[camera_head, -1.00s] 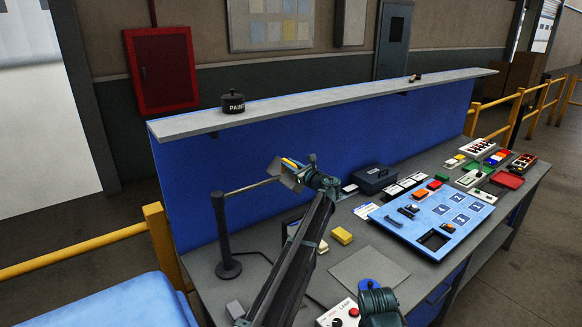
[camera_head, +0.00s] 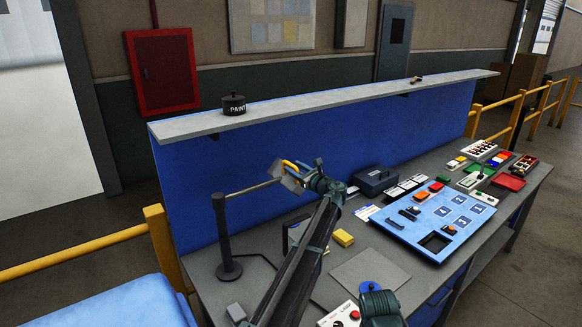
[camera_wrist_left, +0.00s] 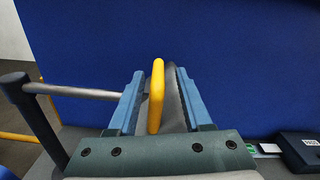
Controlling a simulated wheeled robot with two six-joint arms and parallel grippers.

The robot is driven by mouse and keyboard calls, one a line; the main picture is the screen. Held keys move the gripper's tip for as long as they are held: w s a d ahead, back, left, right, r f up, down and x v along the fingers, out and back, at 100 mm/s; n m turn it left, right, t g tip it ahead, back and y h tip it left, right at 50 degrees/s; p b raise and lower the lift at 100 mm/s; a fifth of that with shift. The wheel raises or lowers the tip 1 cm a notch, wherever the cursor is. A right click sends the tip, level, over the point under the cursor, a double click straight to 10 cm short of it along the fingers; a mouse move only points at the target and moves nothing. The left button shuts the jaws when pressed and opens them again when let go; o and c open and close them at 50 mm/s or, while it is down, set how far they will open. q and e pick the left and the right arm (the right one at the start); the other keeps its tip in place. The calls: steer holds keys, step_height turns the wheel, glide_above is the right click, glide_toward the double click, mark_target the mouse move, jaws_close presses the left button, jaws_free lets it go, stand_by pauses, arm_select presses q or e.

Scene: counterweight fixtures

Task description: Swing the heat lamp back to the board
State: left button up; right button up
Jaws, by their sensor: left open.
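The heat lamp stands on a dark post (camera_head: 225,235) at the left of the bench. Its thin grey arm (camera_head: 252,188) reaches right, to a grey head with a yellow handle (camera_head: 289,164). My left gripper (camera_head: 300,180) is at the lamp head, its fingers open. In the left wrist view the yellow handle (camera_wrist_left: 156,95) stands upright between the two blue fingers (camera_wrist_left: 160,92), with visible gaps on both sides. The blue board (camera_head: 405,236) with numbered squares lies on the bench, to the right of the lamp.
The blue back panel (camera_head: 300,140) rises behind the lamp, with a shelf holding a paint pot (camera_head: 234,104). A yellow block (camera_head: 343,238), a dark box (camera_head: 374,181) and a grey mat (camera_head: 368,271) are on the bench. A control box (camera_head: 340,314) stands at the front.

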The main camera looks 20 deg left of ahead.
arm_select(q)
steer(key=v, duration=1.1)
steer(key=shift+s, duration=0.1)
steer(key=s+a+f+n+g+h, duration=0.2)
steer(key=s+a+f+n+g, duration=0.1)
steer(key=s+f+n, duration=0.4)
steer(key=s+a+f+n+g+h, duration=0.2)
steer(key=s+a+f+n, duration=0.15)
steer(key=s, duration=0.55)
steer(key=s+d+f+n+g+h, duration=0.25)
steer(key=s+f+n+h, duration=0.45)
steer(key=s, duration=0.6)
steer(key=s+d+f+n+g+h, duration=0.35)
steer(key=s+d+n, duration=0.25)
steer(key=s, duration=0.5)
steer(key=s+d+f+m+y+b, duration=0.1)
steer(key=s+d+f+m+b, duration=0.3)
steer(key=d+f+b, duration=0.5)
steer(key=shift+s+d+f+b, duration=0.3)
steer(key=shift+s+d+f, duration=0.4)
steer(key=shift+s+d, duration=0.45)
